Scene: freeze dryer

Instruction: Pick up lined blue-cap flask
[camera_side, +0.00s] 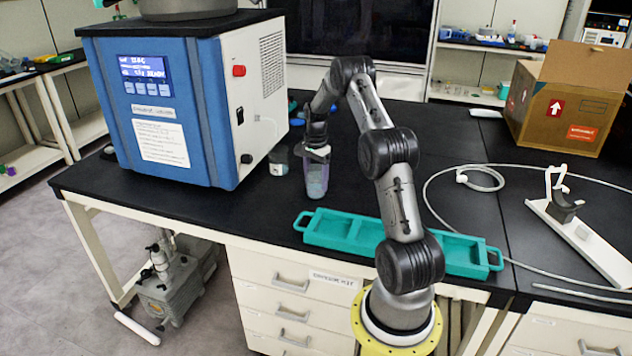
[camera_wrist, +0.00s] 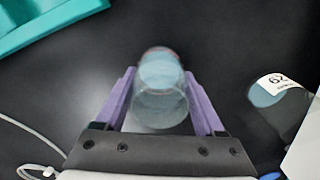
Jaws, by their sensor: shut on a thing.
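A clear flask (camera_side: 316,181) with bluish contents hangs or stands upright below my gripper (camera_side: 317,153), in front of the blue machine. In the wrist view, the same flask (camera_wrist: 160,95) sits between the two purple fingers of my gripper (camera_wrist: 160,76), which are shut on it. I see a bluish round end and a faint reddish rim; lines on it are not clear. I cannot tell whether its bottom touches the bench.
The blue and white freeze dryer (camera_side: 190,100) stands at the left. A teal tray (camera_side: 350,232) lies near the front edge. A cable (camera_side: 440,178), a white stand (camera_side: 585,232) and a cardboard box (camera_side: 560,100) are at the right. The black bench between is mostly clear.

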